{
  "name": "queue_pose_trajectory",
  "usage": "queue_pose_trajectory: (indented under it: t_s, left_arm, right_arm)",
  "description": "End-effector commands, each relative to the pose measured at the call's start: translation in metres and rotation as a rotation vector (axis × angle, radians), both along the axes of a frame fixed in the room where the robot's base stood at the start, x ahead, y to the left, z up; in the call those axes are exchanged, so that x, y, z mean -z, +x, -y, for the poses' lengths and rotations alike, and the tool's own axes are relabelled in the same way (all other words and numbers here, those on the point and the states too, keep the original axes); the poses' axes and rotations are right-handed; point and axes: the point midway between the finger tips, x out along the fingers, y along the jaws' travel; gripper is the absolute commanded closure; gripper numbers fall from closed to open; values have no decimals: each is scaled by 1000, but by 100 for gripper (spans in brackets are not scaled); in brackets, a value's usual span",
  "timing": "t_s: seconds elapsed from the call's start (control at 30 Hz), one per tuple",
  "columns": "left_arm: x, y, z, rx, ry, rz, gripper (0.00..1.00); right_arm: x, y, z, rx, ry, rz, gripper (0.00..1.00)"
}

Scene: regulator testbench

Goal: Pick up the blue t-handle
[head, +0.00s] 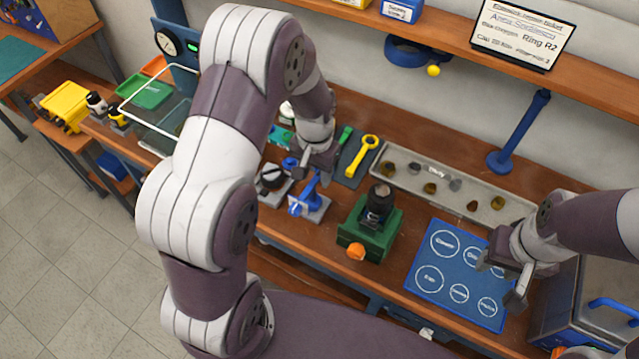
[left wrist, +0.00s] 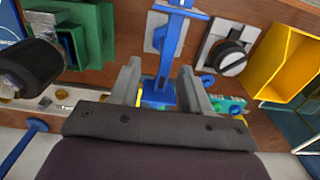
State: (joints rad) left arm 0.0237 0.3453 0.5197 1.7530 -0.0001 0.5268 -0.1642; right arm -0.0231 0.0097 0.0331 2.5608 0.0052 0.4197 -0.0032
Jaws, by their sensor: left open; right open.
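The blue t-handle (head: 308,191) stands on a small grey plate on the bench in the head view. In the left wrist view the blue t-handle (left wrist: 177,45) runs up between and beyond my fingers. My left gripper (head: 316,160) is open just above and behind the handle; its two fingers also show in the left wrist view (left wrist: 160,78), one to each side of the handle's lower part in the picture. I cannot tell whether they touch it. My right gripper (head: 502,281) is open and empty above the blue mat with circles (head: 424,271).
A green block fixture with a black cylinder (head: 357,237) stands right of the handle. A black-knobbed unit (head: 270,181) is close on its left. A yellow wrench (head: 363,155) and a grey parts tray (head: 404,164) lie behind. A blue post (head: 524,125) stands at the back right.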

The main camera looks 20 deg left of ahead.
Motion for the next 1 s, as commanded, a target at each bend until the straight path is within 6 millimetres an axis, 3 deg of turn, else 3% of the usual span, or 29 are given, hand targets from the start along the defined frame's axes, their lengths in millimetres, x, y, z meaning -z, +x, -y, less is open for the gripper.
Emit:
queue_pose_trajectory:
  t_s: [0.43, 0.7, 0.83, 0.87, 1.0]
  left_arm:
    - [67, 0, -7, -2, 0, -1, 53]
    - [75, 1, -7, -2, -1, 4, 53]
    - [74, 1, -7, -2, -1, 4, 96]
    - [74, 1, -7, -2, -1, 4, 100]
    - [74, 1, -7, -2, 0, 5, 100]
  right_arm:
    - [-27, 0, 0, 0, 0, 0, 57]
    - [-26, 0, 0, 0, 0, 0, 57]
    - [-26, 0, 0, 0, 0, 0, 57]
    - [-26, 0, 0, 0, 0, 0, 57]
    - [-26, 0, 0, 0, 0, 0, 57]
